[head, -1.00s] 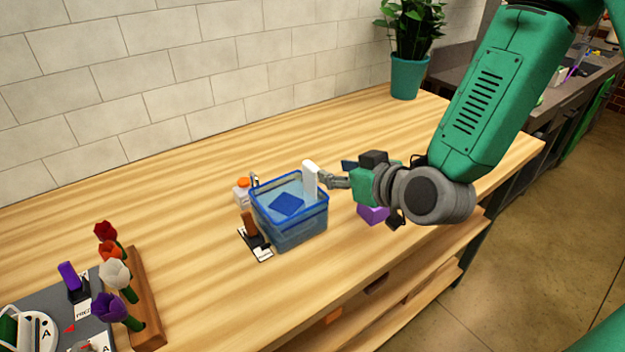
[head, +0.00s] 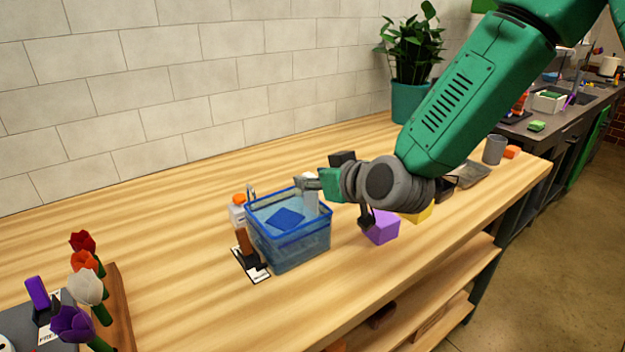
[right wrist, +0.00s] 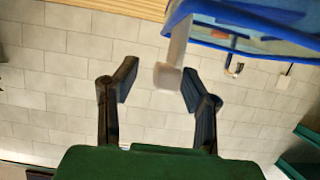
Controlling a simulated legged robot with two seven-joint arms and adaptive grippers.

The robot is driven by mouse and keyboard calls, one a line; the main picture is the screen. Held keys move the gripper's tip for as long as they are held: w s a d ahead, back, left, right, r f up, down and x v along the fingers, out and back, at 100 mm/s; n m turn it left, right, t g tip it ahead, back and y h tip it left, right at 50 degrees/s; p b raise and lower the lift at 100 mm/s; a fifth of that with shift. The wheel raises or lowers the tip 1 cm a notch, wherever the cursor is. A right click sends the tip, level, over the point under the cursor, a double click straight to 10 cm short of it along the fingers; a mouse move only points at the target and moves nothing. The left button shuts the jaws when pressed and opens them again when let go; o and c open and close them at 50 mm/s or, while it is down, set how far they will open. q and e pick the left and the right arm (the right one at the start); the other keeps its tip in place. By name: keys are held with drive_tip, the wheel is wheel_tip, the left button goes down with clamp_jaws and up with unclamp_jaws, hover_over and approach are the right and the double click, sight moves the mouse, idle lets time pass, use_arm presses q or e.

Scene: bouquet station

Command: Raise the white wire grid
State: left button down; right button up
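A white upright handle-like piece (head: 311,203) stands at the right inner side of a clear blue basin (head: 303,253). It also shows in the right wrist view (right wrist: 172,66), beside the basin's blue rim. I cannot make out any wire mesh, so I cannot tell whether this piece belongs to the white wire grid. My right gripper (head: 306,183) is at the top of the white piece. In the right wrist view its two dark fingers (right wrist: 160,82) are spread, with the piece's end showing between them; contact is not visible. My left gripper is out of view.
A bottle with an orange cap (head: 238,206) and a brown-handled tool (head: 244,243) stand left of the basin. A purple block (head: 383,228) and a yellow block (head: 420,213) lie to its right. Flowers (head: 86,285) stand at lower left. The table between is clear.

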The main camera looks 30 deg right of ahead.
drive_tip(key=shift+a, duration=0.15)
clamp_jaws()
wheel_tip(320, 180, up, 8)
drive_tip(key=p, duration=0.6)
drive_tip(key=shift+w+r, duration=0.15)
unclamp_jaws()
